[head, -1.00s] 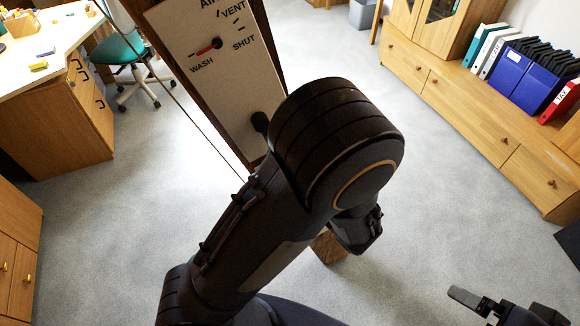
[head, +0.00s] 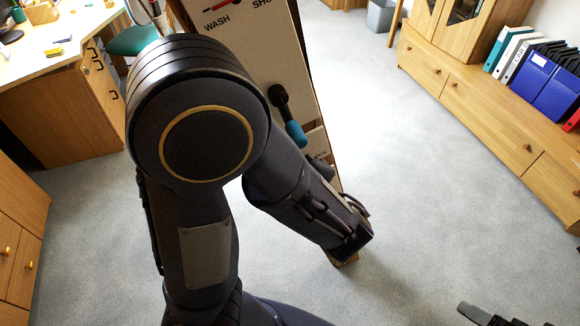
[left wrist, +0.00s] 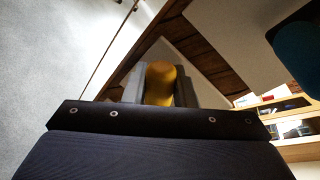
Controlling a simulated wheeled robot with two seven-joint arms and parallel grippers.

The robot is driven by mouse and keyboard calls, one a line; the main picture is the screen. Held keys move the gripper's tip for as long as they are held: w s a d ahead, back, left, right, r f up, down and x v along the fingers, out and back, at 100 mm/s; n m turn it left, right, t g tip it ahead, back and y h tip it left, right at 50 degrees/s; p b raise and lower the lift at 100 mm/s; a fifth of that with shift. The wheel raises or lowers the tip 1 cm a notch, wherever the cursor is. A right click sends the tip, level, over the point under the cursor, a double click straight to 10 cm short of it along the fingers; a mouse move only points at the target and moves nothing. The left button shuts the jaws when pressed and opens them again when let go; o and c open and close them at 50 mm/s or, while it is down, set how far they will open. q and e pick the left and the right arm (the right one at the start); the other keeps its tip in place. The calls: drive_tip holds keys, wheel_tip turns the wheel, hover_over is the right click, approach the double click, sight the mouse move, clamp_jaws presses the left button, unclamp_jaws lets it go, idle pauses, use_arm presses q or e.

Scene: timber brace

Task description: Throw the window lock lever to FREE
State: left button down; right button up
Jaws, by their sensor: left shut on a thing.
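My left gripper (left wrist: 160,72) is shut on a yellow, rounded grip (left wrist: 161,84), which stands between its two grey fingers in the left wrist view. In the head view that grip and my left fingers are hidden behind my left arm. The cream panel (head: 262,62) on a dark wooden post shows part of its WASH and SHUT scale. A black lever with a teal handle (head: 296,133) hangs on its lower part, clear of my arm. No FREE mark is legible. My right gripper (head: 480,314) is cut off at the bottom right, away from the panel.
A desk with drawers (head: 70,110) stands at the left, with a teal chair (head: 135,40) behind my arm. A low wooden cabinet (head: 480,105) with binders (head: 540,80) stands at the right. The carpet (head: 430,200) between is clear. My left elbow covers much of the panel's left side.

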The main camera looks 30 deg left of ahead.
use_arm(q)
drive_tip(key=shift+f, duration=0.1)
idle(0.4)
drive_tip(key=c, duration=1.5)
unclamp_jaws()
drive_tip(key=shift+s, duration=0.1)
drive_tip(key=v, duration=0.7)
drive_tip(key=shift+s+d, duration=0.2)
drive_tip(key=shift+d, duration=0.1)
